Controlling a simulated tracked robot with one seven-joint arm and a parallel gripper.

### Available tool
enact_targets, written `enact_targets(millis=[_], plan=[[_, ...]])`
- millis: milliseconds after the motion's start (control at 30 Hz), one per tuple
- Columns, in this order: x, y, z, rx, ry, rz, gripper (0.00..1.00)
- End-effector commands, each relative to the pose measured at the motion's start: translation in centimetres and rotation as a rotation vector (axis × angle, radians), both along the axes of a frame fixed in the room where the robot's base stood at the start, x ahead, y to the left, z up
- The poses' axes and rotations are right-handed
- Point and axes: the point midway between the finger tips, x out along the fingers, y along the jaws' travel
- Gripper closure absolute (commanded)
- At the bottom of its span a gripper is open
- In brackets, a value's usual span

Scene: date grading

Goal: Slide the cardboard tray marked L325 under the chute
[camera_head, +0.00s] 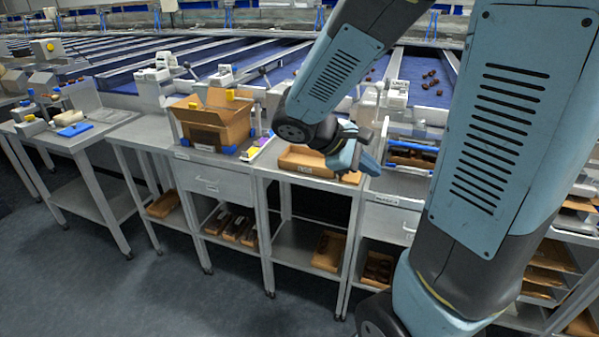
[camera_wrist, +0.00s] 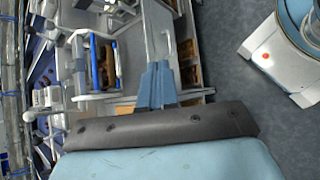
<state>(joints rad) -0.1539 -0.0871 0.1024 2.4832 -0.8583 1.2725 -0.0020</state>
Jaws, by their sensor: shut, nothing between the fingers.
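A shallow cardboard tray (camera_head: 300,158) lies on the steel bench top in the middle of the head view. A small pale label shows on its front wall, too small to read for certain. My arm covers its right part. My gripper (camera_head: 369,163) is at the tray's right end, its blue fingers together and empty; I cannot tell whether they touch the tray. In the wrist view the closed fingers (camera_wrist: 156,84) point over the bench edge, and a strip of brown cardboard shows beside them. The chute is not clearly made out; my arm hides part of the line behind the tray.
An open cardboard box (camera_head: 214,122) stands on the bench left of the tray, with a purple-and-white item (camera_head: 257,149) between. A blue-and-brown rack (camera_head: 411,155) stands to the right. Lower shelves hold more trays (camera_head: 328,251). The floor (camera_head: 130,300) in front is clear.

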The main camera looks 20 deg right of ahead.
Motion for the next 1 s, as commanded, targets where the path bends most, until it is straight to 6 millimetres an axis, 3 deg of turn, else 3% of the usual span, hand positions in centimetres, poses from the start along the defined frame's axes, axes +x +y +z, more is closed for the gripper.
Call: enact_targets(millis=[267,467,800,1000], plan=[[5.3,0.5,-2.5,-0.298,0.204,0.255,1.0],[9.5,2.5,-4.9,-0.495,0.31,0.462,1.0],[15.6,8.9,-11.5,-0.779,0.408,0.854,1.0],[17.3,13.1,-15.6,-0.887,0.414,1.055,1.0]])
